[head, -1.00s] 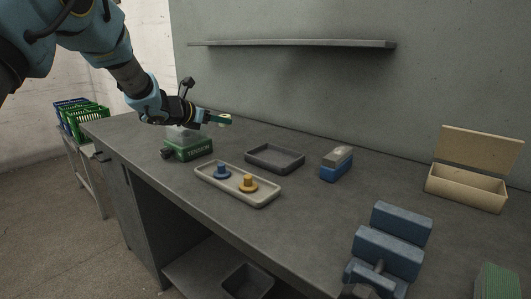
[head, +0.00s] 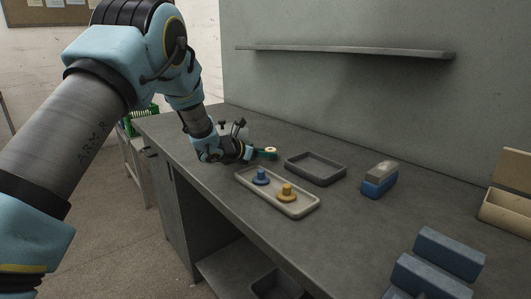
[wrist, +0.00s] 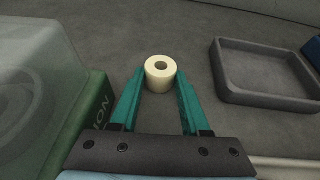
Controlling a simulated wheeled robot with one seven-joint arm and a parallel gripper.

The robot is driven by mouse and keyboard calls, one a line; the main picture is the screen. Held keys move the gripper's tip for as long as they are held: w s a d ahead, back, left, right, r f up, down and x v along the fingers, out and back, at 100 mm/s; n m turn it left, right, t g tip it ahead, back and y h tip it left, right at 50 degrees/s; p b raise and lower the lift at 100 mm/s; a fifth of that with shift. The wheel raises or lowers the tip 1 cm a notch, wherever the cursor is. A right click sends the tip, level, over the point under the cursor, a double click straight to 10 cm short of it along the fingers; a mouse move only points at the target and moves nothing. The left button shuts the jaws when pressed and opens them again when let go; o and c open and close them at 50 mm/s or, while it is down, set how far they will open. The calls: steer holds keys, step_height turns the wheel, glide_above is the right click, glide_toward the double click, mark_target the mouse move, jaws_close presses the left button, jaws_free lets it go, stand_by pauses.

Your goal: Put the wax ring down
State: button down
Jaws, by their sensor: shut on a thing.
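The wax ring (wrist: 160,85) is a short cream cylinder with a dark hole in its top. My gripper (wrist: 162,77) is shut on it, with a green fingertip on each side. The ring is upright and in front of the grey bench top in the wrist view; whether its underside touches the bench I cannot tell. In the head view the ring (head: 271,150) shows small at the end of my gripper (head: 268,153), left of the dark grey tray (head: 343,176) and behind the beige tray (head: 311,208).
A green box with a clear cover (wrist: 35,75) stands close on the left. The beige tray holds a blue peg (head: 260,177) and a yellow peg (head: 286,193). A blue block with a pale top (head: 380,180) lies further right. Bare bench surrounds the ring ahead and to its right.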

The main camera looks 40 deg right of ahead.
steer(key=shift+f, duration=0.1)
steer(key=shift+c, duration=1.9)
jaws_free()
steer(key=shift+r, duration=0.25)
steer(key=b+v, duration=0.2)
steer(key=v, duration=1)
steer(key=shift+f+b, duration=0.1)
steer(key=shift+b, duration=0.3)
